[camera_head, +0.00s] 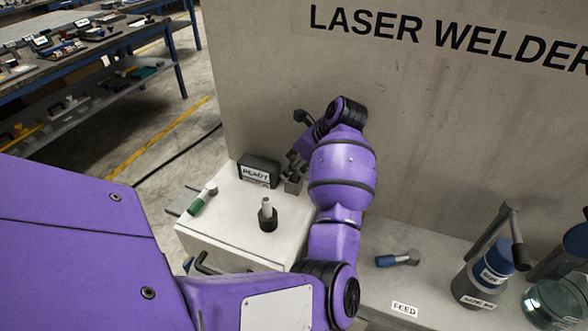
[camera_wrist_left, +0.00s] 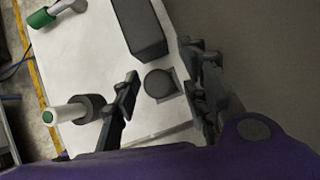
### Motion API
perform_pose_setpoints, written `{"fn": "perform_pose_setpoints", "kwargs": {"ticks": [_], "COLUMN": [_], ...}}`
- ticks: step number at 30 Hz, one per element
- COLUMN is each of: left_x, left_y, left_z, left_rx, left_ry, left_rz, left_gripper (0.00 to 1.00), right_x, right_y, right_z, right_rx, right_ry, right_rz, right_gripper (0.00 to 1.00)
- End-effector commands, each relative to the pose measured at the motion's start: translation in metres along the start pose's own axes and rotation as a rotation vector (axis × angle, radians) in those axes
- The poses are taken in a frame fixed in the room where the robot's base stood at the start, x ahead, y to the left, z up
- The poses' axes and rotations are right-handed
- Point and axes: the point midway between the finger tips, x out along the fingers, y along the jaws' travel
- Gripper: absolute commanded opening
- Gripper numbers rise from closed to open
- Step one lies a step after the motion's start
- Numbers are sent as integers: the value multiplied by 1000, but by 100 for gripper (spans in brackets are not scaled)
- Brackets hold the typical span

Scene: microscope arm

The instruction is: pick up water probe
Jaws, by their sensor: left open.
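No label marks which probe is the water probe. A white probe with a green end (camera_head: 267,205) stands in a dark round holder (camera_head: 268,222) on the white cabinet top; the probe also shows in the left wrist view (camera_wrist_left: 66,114). Another green-and-white probe (camera_head: 203,199) lies at the cabinet's left edge. A blue-and-grey probe (camera_head: 397,258) lies on the grey bench. My left gripper (camera_head: 290,165) is over the cabinet's back right. In the left wrist view its open fingers (camera_wrist_left: 160,92) are either side of a dark round piece (camera_wrist_left: 160,85) on a square base. My right gripper is out of view.
A black box with a label (camera_head: 258,170) stands at the cabinet's back, close to my gripper. The large LASER WELDER wall (camera_head: 440,110) rises just behind my arm. A blue-capped bottle (camera_head: 480,278) and a glass vessel (camera_head: 550,303) stand at right. A FEED label (camera_head: 405,308) lies on the bench.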

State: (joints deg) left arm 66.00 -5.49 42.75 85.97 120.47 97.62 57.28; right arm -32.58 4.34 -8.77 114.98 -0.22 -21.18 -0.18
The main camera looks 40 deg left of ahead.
Motion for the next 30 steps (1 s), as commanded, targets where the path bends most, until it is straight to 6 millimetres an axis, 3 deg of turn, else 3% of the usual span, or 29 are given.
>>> {"fn": "perform_pose_setpoints", "kwargs": {"ticks": [6,16,30], "left_x": [1,0,-6], "left_y": [0,-1,2], "left_z": [0,0,2], "left_rx": [0,0,-2], "left_ry": [0,0,1], "left_rz": [-1,-1,-3], "left_gripper": [41,0,0], "right_x": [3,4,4], "right_y": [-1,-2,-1], "right_z": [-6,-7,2], "right_rx": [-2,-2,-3], "right_ry": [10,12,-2], "right_rz": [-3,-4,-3], "right_gripper": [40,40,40]}}
